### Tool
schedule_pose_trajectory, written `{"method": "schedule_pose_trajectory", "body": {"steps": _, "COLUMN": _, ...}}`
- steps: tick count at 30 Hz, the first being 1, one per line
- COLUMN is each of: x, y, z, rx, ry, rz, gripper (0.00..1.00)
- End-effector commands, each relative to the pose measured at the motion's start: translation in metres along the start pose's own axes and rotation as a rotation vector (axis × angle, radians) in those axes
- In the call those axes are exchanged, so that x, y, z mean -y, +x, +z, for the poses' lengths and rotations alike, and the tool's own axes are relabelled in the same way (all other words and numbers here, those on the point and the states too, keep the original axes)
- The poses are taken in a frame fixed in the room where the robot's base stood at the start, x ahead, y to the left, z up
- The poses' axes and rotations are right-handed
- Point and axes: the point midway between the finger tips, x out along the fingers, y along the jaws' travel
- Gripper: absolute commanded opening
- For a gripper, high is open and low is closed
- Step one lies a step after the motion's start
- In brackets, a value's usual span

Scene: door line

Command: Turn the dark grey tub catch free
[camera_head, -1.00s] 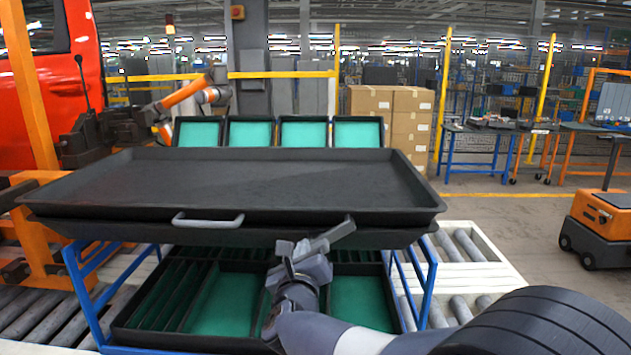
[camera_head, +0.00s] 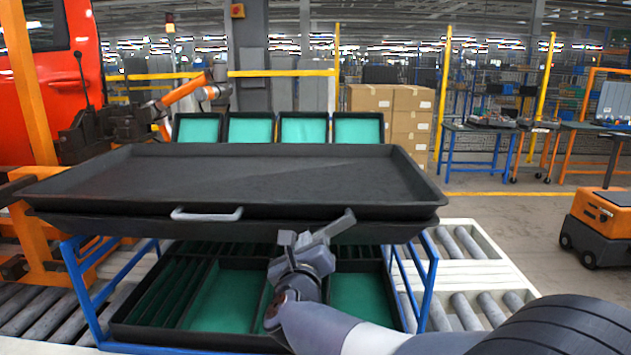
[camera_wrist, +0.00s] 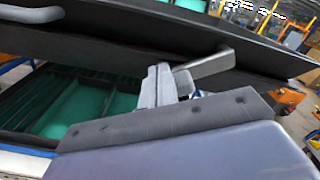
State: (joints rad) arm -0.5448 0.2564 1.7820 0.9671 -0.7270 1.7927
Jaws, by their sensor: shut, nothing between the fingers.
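The dark grey tub (camera_head: 240,180) is a wide shallow tray on a blue frame. A pale grey bar handle (camera_head: 206,214) is on its front, also in the wrist view (camera_wrist: 30,14). Right of it, the catch, a light grey flat lever (camera_head: 336,223), slants up to the right across the tub's front. My gripper (camera_head: 301,241) is shut and empty at the lever's lower left end. In the wrist view my fingers (camera_wrist: 170,82) stand close beside the lever (camera_wrist: 208,63); I cannot tell whether they touch it. The lever's lower end is hidden behind the fingers.
Below the tub, a divided bin (camera_head: 150,330) with green compartments stands inside the blue frame (camera_head: 428,285). Roller conveyors (camera_head: 465,310) lie on both sides. Green-lined bins (camera_head: 305,130) stand behind the tub. An orange cart (camera_head: 597,225) is at far right, with open floor before it.

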Motion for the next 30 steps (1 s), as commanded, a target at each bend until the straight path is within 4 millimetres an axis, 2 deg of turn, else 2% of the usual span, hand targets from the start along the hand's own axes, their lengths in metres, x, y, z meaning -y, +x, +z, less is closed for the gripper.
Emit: {"method": "schedule_pose_trajectory", "body": {"steps": 30, "x": 0.013, "y": 0.0, "z": -0.001, "rx": 0.0, "ry": 0.001, "rz": 0.0, "gripper": 0.0}}
